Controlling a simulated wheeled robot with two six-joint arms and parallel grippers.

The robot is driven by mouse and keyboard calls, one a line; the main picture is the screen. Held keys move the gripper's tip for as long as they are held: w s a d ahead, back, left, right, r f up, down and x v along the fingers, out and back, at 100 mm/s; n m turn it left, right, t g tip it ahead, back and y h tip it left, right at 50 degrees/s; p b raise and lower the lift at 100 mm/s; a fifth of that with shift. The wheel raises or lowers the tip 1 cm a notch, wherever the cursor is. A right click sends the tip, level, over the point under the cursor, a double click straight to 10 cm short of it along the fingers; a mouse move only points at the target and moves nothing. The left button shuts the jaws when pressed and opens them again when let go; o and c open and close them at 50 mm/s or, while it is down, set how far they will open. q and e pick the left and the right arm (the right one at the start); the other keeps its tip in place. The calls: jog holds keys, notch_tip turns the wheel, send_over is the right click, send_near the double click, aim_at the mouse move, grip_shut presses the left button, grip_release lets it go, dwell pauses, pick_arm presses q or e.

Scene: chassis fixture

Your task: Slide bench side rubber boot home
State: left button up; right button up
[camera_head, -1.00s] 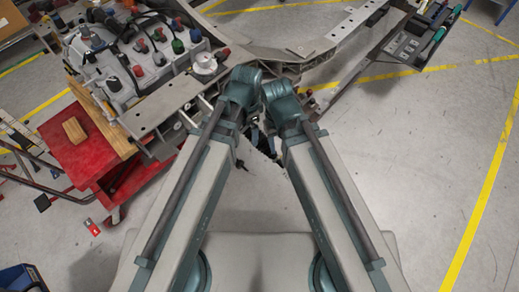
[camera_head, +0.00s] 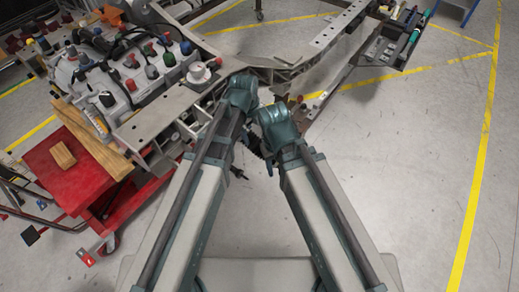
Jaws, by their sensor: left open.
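My two arms reach up the middle of the head view to the near edge of a grey chassis frame (camera_head: 160,112). My left gripper (camera_head: 238,172) is a small dark shape below the bent joint of my left arm, mostly hidden by that arm. It is open. A black, ribbed-looking part (camera_head: 254,143) shows in the gap between my arms. It may be the rubber boot, but it is too small and covered to be sure, and I cannot tell whether anything touches it. My right gripper is hidden behind my right arm.
A grey engine-like block (camera_head: 112,82) with coloured caps sits on the chassis at the upper left. A red cart (camera_head: 65,185) with a wooden block (camera_head: 62,155) stands at the left. A tool tray (camera_head: 388,48) is at the upper right. The floor at the right is clear.

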pick_arm(q)
jog(key=f+b, duration=0.4)
jog(key=w+d+f+b, duration=0.1)
jog(key=f+b, duration=0.3)
jog(key=f, duration=0.1)
jog(key=f+b, duration=0.4)
jog(key=b, duration=0.1)
jog(key=shift+w+d+f, duration=0.15)
jog(key=shift+w+d, duration=0.15)
jog(key=shift+w, duration=0.1)
jog(key=shift+c, duration=0.2)
